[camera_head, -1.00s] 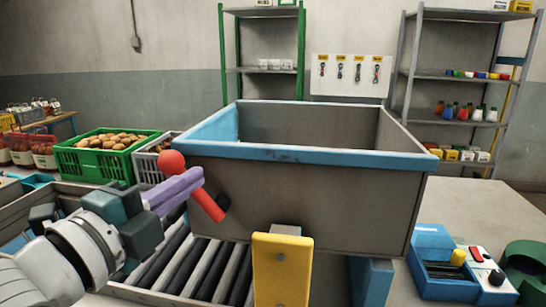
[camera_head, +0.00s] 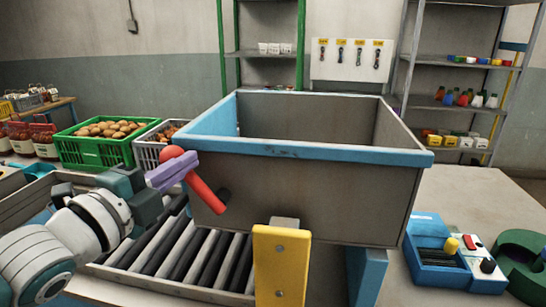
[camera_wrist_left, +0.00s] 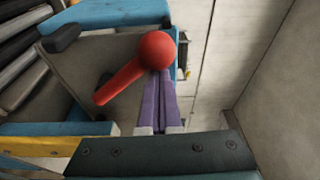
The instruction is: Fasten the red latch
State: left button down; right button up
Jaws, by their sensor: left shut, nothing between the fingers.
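The red latch (camera_head: 204,192) is a bar with a round ball knob, on the left part of the grey hopper's front wall. It slants from the knob at upper left to a dark pivot at lower right. In the left wrist view the latch (camera_wrist_left: 122,80) shows with its knob above my fingertips. My left gripper (camera_head: 190,160) has purple fingers, shut and empty. Its tips lie at the knob and partly cover it in the head view. The tips (camera_wrist_left: 160,76) appear to touch the knob's underside. My right gripper is not in view.
The grey hopper (camera_head: 300,200) has a blue rim. A yellow bracket (camera_head: 281,265) stands in front of it, and rollers (camera_head: 190,250) run below. A blue control box (camera_head: 445,265) is at right. Green and white crates (camera_head: 85,150) stand at left.

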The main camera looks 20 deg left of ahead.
pick_arm(q)
jog(key=shift+f, duration=0.1)
jog(key=shift+a+f+n+b, duration=0.1)
jog(key=shift+a+n+b, duration=0.15)
jog(key=shift+n+b, duration=0.15)
jog(key=shift+s+a+f, duration=0.1)
jog(key=shift+a, duration=0.1)
jog(key=s+a+f+n+t+y+b, duration=0.1)
jog(key=a+f+n+b, duration=0.3)
jog(key=n+b, duration=0.5)
jog(key=shift+a+f+n+t+y, duration=0.2)
jog(key=shift+f+n+t+y, duration=0.4)
jog(key=shift+f+n, duration=0.5)
